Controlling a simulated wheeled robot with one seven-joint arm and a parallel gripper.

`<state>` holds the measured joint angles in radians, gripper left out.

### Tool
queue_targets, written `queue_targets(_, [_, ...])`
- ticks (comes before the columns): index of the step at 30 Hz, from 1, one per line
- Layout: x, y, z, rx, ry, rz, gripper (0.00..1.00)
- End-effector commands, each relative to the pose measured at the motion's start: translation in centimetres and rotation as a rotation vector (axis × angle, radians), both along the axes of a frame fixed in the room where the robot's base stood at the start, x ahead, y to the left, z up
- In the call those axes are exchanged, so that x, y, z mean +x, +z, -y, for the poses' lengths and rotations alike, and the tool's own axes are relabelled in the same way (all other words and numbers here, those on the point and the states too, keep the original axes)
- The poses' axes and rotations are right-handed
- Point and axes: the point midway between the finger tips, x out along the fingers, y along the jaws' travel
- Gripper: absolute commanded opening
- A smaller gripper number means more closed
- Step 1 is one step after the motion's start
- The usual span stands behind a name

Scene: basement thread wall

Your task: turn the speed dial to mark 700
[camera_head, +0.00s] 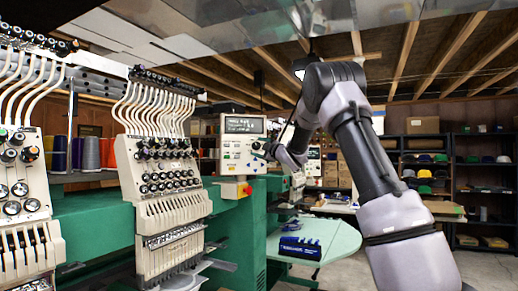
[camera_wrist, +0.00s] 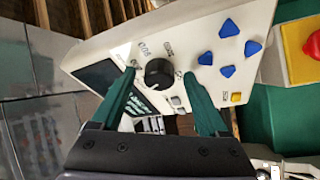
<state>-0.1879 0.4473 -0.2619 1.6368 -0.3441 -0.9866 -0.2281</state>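The speed dial (camera_wrist: 158,73) is a round black knob on the pale control panel (camera_wrist: 200,30). In the wrist view it sits between and just beyond the two green fingers of my gripper (camera_wrist: 160,92). The fingers are apart, one on each side of the dial, with a gap to it. Printed marks ring the dial, but I cannot read which one it points at. In the head view the control panel (camera_head: 236,150) stands on the green machine, and my gripper (camera_head: 264,150) is at its right side; the dial is hard to make out there.
Blue arrow buttons (camera_wrist: 228,28) and a yellow button (camera_wrist: 237,97) lie right of the dial in the wrist view. A dark screen (camera_wrist: 98,76) is on its left. A red stop button (camera_wrist: 313,44) is at the right edge. Embroidery heads (camera_head: 165,180) stand left of the panel.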

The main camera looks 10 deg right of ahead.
Motion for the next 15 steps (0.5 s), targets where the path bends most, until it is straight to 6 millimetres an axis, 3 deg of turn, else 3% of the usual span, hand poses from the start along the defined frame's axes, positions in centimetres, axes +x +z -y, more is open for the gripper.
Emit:
queue_targets(10, [-0.3,0.0,0.2,0.001,0.000,0.000,0.78])
queue_targets(15, [-2.3,-0.3,1.1,0.003,-0.002,0.000,0.78])
